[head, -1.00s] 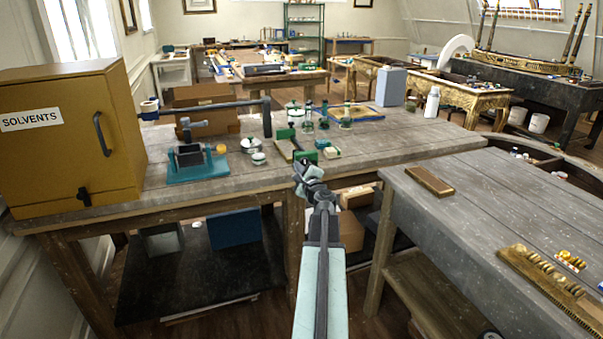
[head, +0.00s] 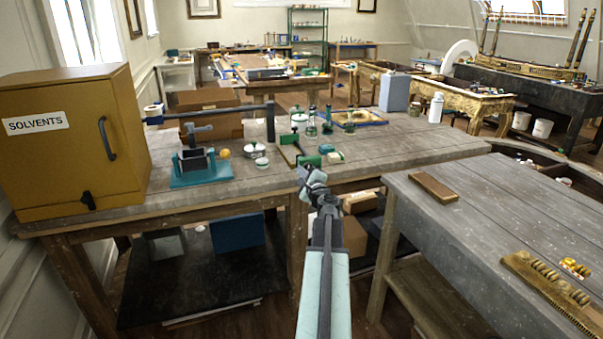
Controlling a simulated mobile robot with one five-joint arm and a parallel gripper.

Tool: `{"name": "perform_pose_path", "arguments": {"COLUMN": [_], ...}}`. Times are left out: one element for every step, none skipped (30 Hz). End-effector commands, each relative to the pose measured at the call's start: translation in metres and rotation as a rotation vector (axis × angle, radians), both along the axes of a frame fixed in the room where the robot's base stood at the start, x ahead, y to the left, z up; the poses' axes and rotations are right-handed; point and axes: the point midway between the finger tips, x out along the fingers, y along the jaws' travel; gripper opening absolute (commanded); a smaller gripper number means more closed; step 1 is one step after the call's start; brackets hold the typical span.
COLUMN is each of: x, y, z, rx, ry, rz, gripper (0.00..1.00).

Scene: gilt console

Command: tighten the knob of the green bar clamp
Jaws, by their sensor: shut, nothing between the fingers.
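The green bar clamp (head: 309,160) lies near the front edge of the grey wooden workbench (head: 395,150). One green end block is at the back, the other nearer the bench edge, with a bar between them. Its knob is too small to make out clearly. My gripper (head: 306,173) is shut and empty. In the picture it appears just below the clamp's near end, at the bench's front edge. I cannot tell whether it touches the clamp.
A teal vise (head: 200,172) and a yellow solvents cabinet (head: 70,150) stand to the left. Glass bottles (head: 327,120) and small tins stand around the clamp. A second bench (head: 490,210) is close on the right, with a brown block (head: 434,187) on it.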

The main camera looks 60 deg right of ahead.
Motion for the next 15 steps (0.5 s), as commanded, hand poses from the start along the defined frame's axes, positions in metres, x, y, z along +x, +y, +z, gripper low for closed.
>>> {"name": "perform_pose_path", "arguments": {"x": [-0.002,-0.002,-0.002,-0.002,-0.002,-0.003,-0.003,-0.003,-0.003,-0.003,-0.004,-0.004,-0.004,-0.004,-0.005], "y": [-0.002,-0.002,-0.002,-0.002,-0.003,-0.003,-0.003,-0.003,-0.004,-0.004,-0.004,-0.005,-0.005,-0.006,-0.006], "z": [0.003,0.003,0.005,0.006,0.006,0.008,0.008,0.009,0.010,0.011,0.012,0.013,0.014,0.014,0.015], "rx": [0.000,0.000,0.000,0.000,0.000,0.000,0.000,0.000,0.000,0.000,0.000,0.000,0.000,0.000,0.000], "ry": [0.000,0.000,0.000,0.000,0.000,0.000,0.000,0.000,0.000,0.000,0.000,0.000,0.000,0.000,0.000], "rz": [-0.005,-0.006,-0.006,-0.005,-0.005,-0.004,-0.004,-0.004,-0.004,-0.004,-0.004,-0.004,-0.004,-0.004,-0.004], "gripper": [0.00,0.00,0.00,0.00,0.00,0.00,0.00,0.00,0.00,0.00,0.00,0.00,0.00,0.00,0.00]}}
